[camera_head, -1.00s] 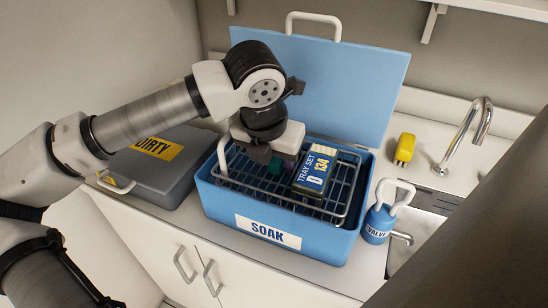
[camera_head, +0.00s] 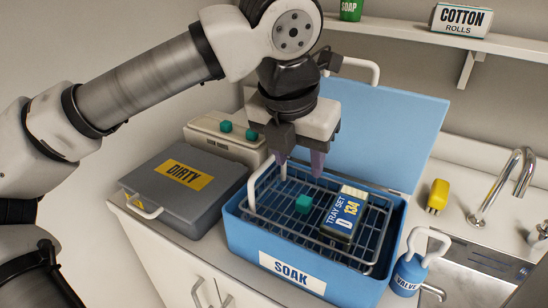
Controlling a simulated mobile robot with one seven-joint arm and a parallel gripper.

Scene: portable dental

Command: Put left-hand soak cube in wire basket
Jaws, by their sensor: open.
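A teal cube (camera_head: 304,204) sits on the wire basket (camera_head: 268,196) inside the blue SOAK tub (camera_head: 240,236), left of the tray-set box. My gripper (camera_head: 300,164) is above the basket, pointing down, with its fingers apart and nothing between them. It is clear of the cube, which is below the fingertips. Two more teal cubes, a left one (camera_head: 225,126) and a right one (camera_head: 251,134), are on a beige holder (camera_head: 203,131) behind the grey case.
A dark blue TRAY SET 134 box (camera_head: 342,216) lies in the basket. The tub's blue lid (camera_head: 385,130) stands open behind. A grey DIRTY case (camera_head: 215,200) is at left. A blue valve bottle (camera_head: 408,272), a yellow object (camera_head: 438,195) and a tap (camera_head: 515,175) are at right.

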